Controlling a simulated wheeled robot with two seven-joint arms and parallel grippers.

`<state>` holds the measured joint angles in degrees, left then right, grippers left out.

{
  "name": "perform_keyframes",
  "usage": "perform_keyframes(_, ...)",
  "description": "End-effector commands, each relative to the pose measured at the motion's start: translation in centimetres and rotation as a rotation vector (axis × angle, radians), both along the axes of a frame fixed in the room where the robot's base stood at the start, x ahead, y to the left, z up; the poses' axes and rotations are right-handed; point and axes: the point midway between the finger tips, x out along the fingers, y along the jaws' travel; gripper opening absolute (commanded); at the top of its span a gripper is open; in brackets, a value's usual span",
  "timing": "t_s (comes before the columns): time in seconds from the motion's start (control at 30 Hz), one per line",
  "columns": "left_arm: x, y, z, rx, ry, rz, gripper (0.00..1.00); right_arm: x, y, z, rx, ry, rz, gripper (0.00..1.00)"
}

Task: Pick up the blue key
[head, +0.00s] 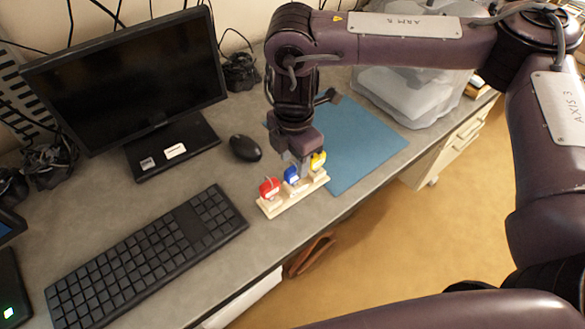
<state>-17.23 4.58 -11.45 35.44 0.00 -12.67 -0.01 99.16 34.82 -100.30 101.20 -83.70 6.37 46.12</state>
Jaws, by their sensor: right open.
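The blue key (290,175) stands in the middle of a small pale wooden rack (295,200) near the front edge of the desk. A red key (269,187) is to its left and a yellow key (318,161) to its right. My right gripper (299,168) points down just above the rack, close to the blue key and between it and the yellow one. It is open. The fingertips are small and partly hidden, so I cannot tell whether they touch the blue key. My left gripper is not in view.
A black keyboard (150,258) lies left of the rack, and a mouse (245,148) behind it. A monitor (130,85) stands at the back left. A blue mat (355,150) lies to the right, with a clear plastic bin (415,95) behind it. The desk's front edge is close.

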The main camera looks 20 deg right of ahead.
Motion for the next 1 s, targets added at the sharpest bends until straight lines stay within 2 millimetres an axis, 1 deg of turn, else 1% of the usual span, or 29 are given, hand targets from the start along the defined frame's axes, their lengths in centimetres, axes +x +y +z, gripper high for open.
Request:
perform_keyframes(0.17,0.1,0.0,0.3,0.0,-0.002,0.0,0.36,-0.2,0.0,-1.7,0.002,0.004,-0.002,0.42)
perform_keyframes(0.4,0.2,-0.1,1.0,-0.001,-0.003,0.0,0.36,-0.2,-0.1,-4.7,0.0,0.002,0.0,0.42)
perform_keyframes(0.53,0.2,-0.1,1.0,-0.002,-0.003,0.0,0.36,-0.2,-0.1,-5.4,0.001,0.0,0.0,0.42)
perform_keyframes(0.7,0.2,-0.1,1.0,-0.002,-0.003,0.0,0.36,-0.2,-0.1,-5.5,0.001,-0.001,0.001,0.42)
perform_keyframes(0.73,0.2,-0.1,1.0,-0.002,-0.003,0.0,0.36,-0.2,-0.1,-5.5,0.001,-0.001,0.001,0.41)
perform_keyframes(0.77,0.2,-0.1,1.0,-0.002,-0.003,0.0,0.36,-0.2,-0.1,-5.5,0.001,-0.001,0.001,0.37)
perform_keyframes(1.0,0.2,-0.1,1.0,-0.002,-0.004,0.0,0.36,-0.2,-0.1,-5.4,0.001,0.0,0.001,0.05)
